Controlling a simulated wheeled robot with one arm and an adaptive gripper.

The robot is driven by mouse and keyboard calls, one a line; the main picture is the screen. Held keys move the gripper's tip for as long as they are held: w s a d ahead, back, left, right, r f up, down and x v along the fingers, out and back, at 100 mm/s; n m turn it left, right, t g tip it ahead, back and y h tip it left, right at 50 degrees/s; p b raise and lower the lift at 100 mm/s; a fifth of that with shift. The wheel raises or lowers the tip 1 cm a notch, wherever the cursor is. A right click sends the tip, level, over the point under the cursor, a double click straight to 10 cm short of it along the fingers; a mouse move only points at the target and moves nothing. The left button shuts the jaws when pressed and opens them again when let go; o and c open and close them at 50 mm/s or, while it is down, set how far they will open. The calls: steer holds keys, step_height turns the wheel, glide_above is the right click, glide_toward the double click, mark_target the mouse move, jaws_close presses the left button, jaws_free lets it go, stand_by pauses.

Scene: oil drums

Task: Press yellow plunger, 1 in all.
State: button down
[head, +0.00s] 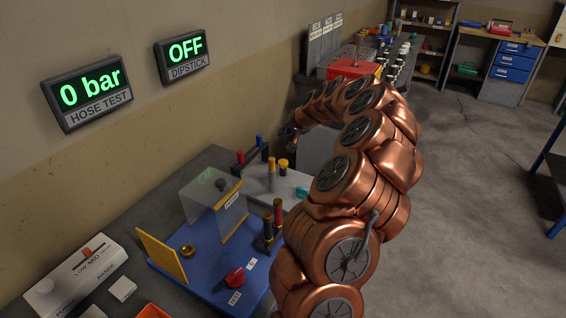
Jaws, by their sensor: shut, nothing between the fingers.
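A short post with a round yellow cap (283,163) stands on the grey block on the bench, left of my arm; it looks like the yellow plunger. Beside it on the left is a slimmer post with an orange-yellow top (271,163). I cannot tell whether the cap is up or pressed down. My copper arm arches over from the right, and its far end lies above and beyond the yellow cap. I cannot make out my gripper's fingers there.
A blue tray (203,278) holds a clear guard, a yellow plate (161,256), a red knob (235,277) and brown-handled posts. Red-topped and blue-topped posts stand behind. Wall displays read "0 bar" (88,92) and "OFF" (185,50).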

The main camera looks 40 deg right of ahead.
steer(key=shift+f, duration=0.1)
steer(key=b, duration=0.1)
glide_above(281, 160)
steer(key=s, duration=0.2)
step_height(281, 160, down, 7)
steer(key=shift+f+b, duration=0.75)
steer(key=shift+f, duration=0.05)
steer(key=shift+f, duration=0.2)
stand_by(0.7)
steer(key=shift+f+b, duration=0.25)
steer(key=shift+b, duration=0.35)
steer(key=shift+f+b, duration=0.65)
steer(key=shift+f, duration=0.1)
stand_by(0.9)
steer(key=shift+r, duration=1.25)
steer(key=shift+r+p, duration=0.1)
steer(key=shift+p, duration=0.2)
